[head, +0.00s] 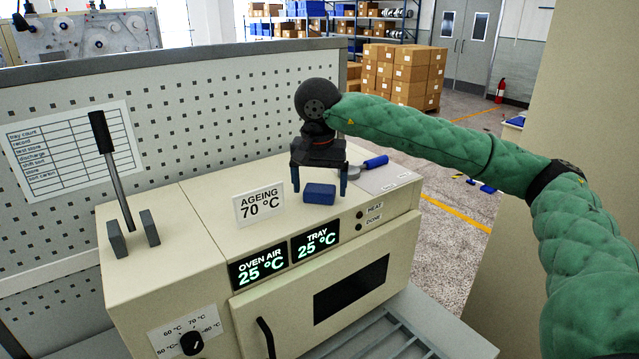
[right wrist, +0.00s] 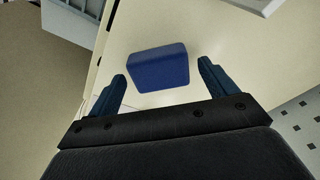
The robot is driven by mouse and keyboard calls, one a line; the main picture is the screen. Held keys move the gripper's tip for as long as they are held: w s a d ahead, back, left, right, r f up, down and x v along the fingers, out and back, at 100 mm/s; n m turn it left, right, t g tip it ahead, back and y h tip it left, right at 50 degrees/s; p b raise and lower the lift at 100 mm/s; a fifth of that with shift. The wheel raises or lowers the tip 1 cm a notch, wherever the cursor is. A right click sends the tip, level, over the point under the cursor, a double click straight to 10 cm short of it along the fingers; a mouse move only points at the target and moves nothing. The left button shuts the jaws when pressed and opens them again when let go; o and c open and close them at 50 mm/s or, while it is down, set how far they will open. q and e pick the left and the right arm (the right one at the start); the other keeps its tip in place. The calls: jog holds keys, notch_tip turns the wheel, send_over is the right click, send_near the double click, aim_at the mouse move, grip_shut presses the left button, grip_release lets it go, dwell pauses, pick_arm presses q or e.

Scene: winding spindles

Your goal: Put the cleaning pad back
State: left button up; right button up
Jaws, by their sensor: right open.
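The cleaning pad appears to be the small blue block (head: 320,193) lying on top of the cream oven (head: 250,285), near its front edge. It also shows in the right wrist view (right wrist: 158,67). My right gripper (head: 319,181) points down over the pad with its jaws open and empty. In the right wrist view its two blue fingers (right wrist: 163,73) stand on either side of the pad, with a gap at each side. I cannot tell how far the fingertips are above the oven top. My left gripper is not in view.
A blue-handled tool (head: 375,162) lies right of the gripper, near a pale labelled plate (head: 388,178). An "AGEING 70 °C" sign (head: 259,205) stands left of the pad. A lever (head: 117,170) rises at the left. A perforated panel (head: 215,120) stands behind the oven.

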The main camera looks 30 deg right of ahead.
aim_at(318, 190)
jog(key=shift+r, duration=0.15)
jog(key=shift+r+b, duration=0.4)
jog(key=shift+b, duration=0.05)
jog(key=shift+s+a+r+b, duration=0.1)
jog(key=shift+r+b, duration=0.25)
jog(key=shift+r, duration=0.25)
notch_tip(318, 190, up, 4)
jog(key=shift+s+a+r+b, duration=0.15)
jog(key=shift+r+b, duration=0.05)
jog(key=shift+b, duration=0.5)
pick_arm(q)
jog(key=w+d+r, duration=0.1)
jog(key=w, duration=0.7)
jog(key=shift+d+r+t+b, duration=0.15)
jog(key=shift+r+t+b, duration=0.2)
jog(key=shift+b, duration=0.1)
pick_arm(e)
jog(key=shift+s+a+r, duration=0.1)
jog(key=shift+s+r, duration=0.1)
jog(key=shift+r, duration=1.15)
jog(key=shift+s+a+r, duration=0.1)
jog(key=shift+s+r, duration=0.05)
jog(key=shift+r, duration=1.15)
